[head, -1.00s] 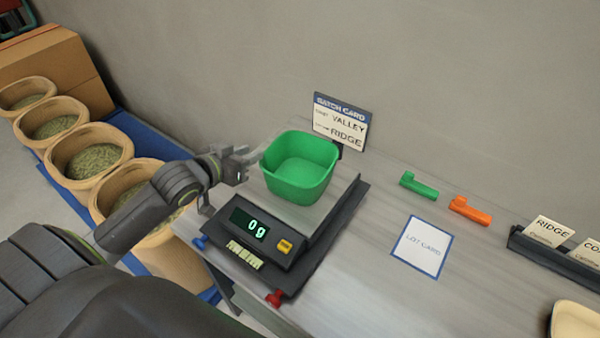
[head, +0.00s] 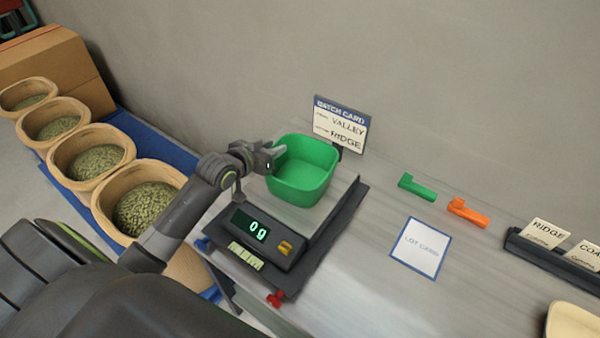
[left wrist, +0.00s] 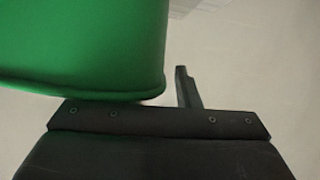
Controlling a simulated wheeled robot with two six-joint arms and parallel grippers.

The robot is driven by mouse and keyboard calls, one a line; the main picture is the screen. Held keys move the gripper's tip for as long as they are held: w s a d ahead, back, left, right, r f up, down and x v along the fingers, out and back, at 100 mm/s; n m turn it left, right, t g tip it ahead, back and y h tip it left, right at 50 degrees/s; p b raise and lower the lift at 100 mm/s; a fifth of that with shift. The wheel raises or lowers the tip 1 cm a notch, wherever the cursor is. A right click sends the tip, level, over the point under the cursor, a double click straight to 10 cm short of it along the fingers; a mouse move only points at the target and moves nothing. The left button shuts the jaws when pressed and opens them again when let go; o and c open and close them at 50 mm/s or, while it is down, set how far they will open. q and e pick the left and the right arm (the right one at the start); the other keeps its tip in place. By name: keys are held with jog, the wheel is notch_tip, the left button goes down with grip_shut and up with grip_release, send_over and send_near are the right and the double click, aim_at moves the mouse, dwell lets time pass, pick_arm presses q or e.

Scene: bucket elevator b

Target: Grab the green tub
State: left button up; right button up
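The green tub (head: 305,179) stands upright on the weighing scale's plate, and it looks empty. My left gripper (head: 272,156) is at the tub's left rim, with one finger seeming to reach over it. In the left wrist view the tub's green wall (left wrist: 80,45) fills the upper left, close to the gripper. One dark finger (left wrist: 188,88) shows just right of the wall, with a small gap; the other is hidden. I cannot tell whether the fingers press on the wall. My right gripper is not in view.
The scale (head: 262,235) reads 0 g. A batch card sign (head: 340,124) stands behind the tub. A green block (head: 417,187), an orange block (head: 467,212) and a lot card (head: 421,248) lie to the right. Several bins of pellets (head: 92,160) stand at the left.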

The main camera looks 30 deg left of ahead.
pick_arm(q)
grip_shut()
dwell(0.4)
